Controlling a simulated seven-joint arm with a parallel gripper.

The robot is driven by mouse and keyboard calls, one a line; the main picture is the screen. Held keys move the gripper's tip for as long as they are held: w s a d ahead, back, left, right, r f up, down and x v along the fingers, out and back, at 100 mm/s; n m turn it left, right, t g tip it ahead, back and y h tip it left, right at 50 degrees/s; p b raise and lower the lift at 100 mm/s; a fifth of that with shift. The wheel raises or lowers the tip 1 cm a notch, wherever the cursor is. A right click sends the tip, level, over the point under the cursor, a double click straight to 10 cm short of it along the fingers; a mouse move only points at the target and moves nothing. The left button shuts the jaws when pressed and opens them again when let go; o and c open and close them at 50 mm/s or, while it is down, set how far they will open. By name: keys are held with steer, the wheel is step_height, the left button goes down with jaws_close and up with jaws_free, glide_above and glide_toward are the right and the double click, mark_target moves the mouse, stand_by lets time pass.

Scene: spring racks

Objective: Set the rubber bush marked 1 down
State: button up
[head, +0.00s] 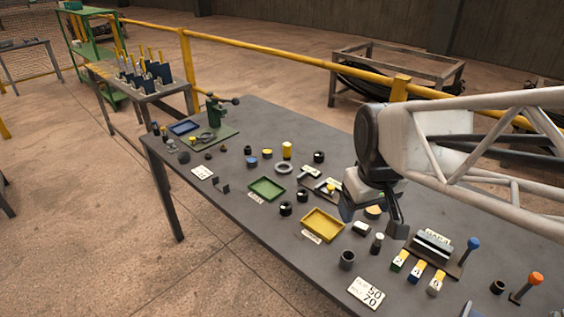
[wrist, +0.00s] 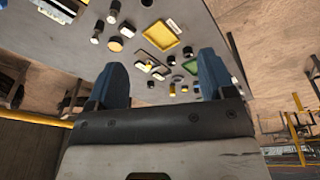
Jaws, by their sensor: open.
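Several short black cylinders that look like rubber bushes stand on the grey table; one pair (head: 286,208) is between the green and yellow trays, and another (head: 319,156) is farther back. Their marks are too small to read, so I cannot tell which is marked 1. My gripper (head: 372,218) is above the right half of the table, jaws apart. In the wrist view its two blue fingers (wrist: 162,78) are spread with nothing held between them; black cylinders (wrist: 171,60) show on the table beyond.
A yellow tray (head: 341,236) and a green tray (head: 283,190) lie mid-table. A slotted holder (head: 434,243), coloured blocks and an orange-topped peg (head: 535,279) are at the right. A green vise (head: 214,110) stands at the far left.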

steer(key=w+a+f+n, duration=0.2)
steer(key=w+n, duration=0.1)
steer(key=w, duration=0.5)
steer(key=n+g, duration=0.2)
steer(key=n, duration=0.9)
glide_toward(286, 206)
steer(key=shift+s+d+f, duration=0.15)
steer(key=shift+s+f, duration=0.3)
steer(key=shift+w+f, duration=0.2)
steer(key=shift+f, duration=0.15)
steer(key=shift+f, duration=1.3)
steer(key=shift+a+f, duration=0.15)
steer(key=shift+f, duration=1.15)
steer(key=shift+a+f, duration=0.1)
steer(key=shift+f, duration=1.2)
